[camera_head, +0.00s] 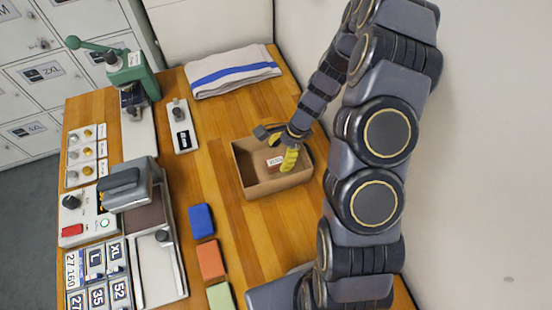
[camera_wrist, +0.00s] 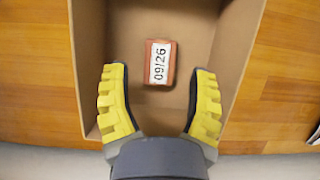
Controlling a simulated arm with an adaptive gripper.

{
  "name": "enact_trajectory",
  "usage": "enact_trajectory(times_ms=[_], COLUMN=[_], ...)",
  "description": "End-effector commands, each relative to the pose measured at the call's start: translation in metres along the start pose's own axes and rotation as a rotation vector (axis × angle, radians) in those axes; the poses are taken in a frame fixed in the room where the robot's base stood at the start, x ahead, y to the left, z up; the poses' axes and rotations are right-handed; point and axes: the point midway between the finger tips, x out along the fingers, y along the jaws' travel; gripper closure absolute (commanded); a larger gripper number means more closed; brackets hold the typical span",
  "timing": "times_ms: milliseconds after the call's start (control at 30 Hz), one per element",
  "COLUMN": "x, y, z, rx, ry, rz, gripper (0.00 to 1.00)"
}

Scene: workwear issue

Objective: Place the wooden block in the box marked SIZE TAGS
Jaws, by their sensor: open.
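An open cardboard box (camera_head: 280,188) stands on the wooden table; no SIZE TAGS marking is readable on it. A small reddish-brown block (camera_head: 275,162) with a white label lies inside on its floor. In the wrist view the open gripper (camera_wrist: 160,75) has one finger on each side of the block, with gaps between; the fingers' depth is unclear.
Blue (camera_head: 201,221), orange (camera_head: 210,260) and green (camera_head: 220,296) blocks lie in a row left of my arm. A folded towel (camera_head: 232,71) lies behind the box. A green press (camera_head: 130,75) and a grey machine (camera_head: 128,185) stand left.

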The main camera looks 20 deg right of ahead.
Motion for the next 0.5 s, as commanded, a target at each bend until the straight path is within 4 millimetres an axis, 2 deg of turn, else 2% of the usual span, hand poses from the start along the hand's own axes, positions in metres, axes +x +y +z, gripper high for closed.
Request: enact_trajectory(times_ms=[100,300,500], x=[-0.029,-0.069,-0.089], y=[-0.001,-0.001,0.0], z=[-0.001,-0.001,0.0], rx=[-0.001,0.0,-0.001], ry=[0.003,0.005,0.001], rz=[-0.007,-0.005,-0.001], gripper=[0.43,0.43,0.43])
